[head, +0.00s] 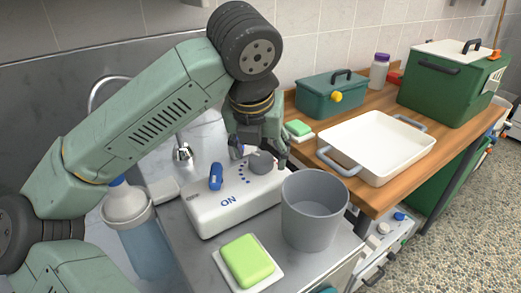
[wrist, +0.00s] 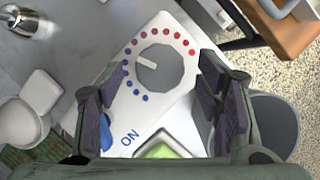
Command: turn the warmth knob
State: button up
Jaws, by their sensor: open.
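The warmth knob (head: 261,162) is a round grey dial on a white control box (head: 240,194). In the wrist view the knob (wrist: 165,73) has a white pointer line toward the upper left, among purple dots. The dots around it run from blue at lower left to red at right. My gripper (head: 261,158) is open, pointing down over the box, with fingers either side of the knob. In the wrist view the fingers stand apart and the knob shows between and beyond them. I cannot tell whether they touch it.
A blue switch (head: 216,177) sits beside "ON" on the box. A grey bucket (head: 313,212) stands close at right. A green soap (head: 247,260) lies in front, and a white-capped bottle (head: 127,205) stands at left. A white tray (head: 376,146) is on the wooden counter.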

jog(key=shift+w+f, duration=0.25)
jog(key=shift+f, duration=0.35)
jog(key=shift+c, duration=0.5)
jog(key=c, duration=1)
jog(key=shift+c, duration=0.2)
jog(key=shift+f, duration=0.1)
jog(key=m+h+b, duration=0.1)
jog(key=m+b, duration=0.1)
jog(key=shift+m+b, duration=0.35)
jog(key=shift+m, duration=0.05)
jog(key=shift+w+a+m+g+h+b, duration=0.1)
jog(key=shift+m+g+h+b, duration=0.35)
jog(key=shift+m, duration=0.85)
jog(key=shift+a+m+g+h+b, duration=0.1)
jog(key=shift+m+g+h+b, duration=0.3)
jog(key=shift+m, duration=0.9)
